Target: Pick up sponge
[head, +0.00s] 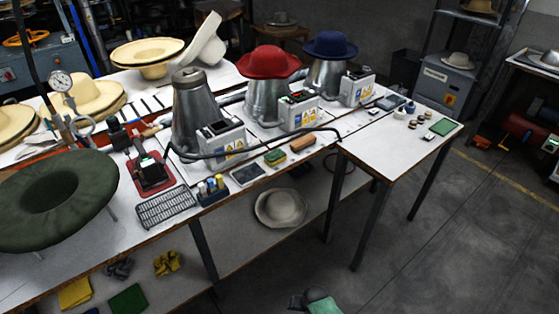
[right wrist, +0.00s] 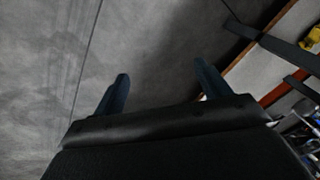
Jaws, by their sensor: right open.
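A small green and yellow block that looks like the sponge (head: 275,157) lies near the front edge of the long workbench, in front of the middle press. Next to it on the right is a brown-orange block (head: 302,142). In the right wrist view, my right gripper (right wrist: 162,78) has its two dark fingers spread apart with nothing between them. It is over bare floor, away from the bench, and the sponge is not recognisable in that view. My left gripper is not in view.
The workbench (head: 130,258) carries metal hat cones, a wire rack (head: 166,208), small bottles (head: 212,188) and a black cable (head: 250,147) behind the sponge. A side table (head: 395,148) adjoins it. A green and dark shape (head: 318,302), unclear, shows at the bottom edge.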

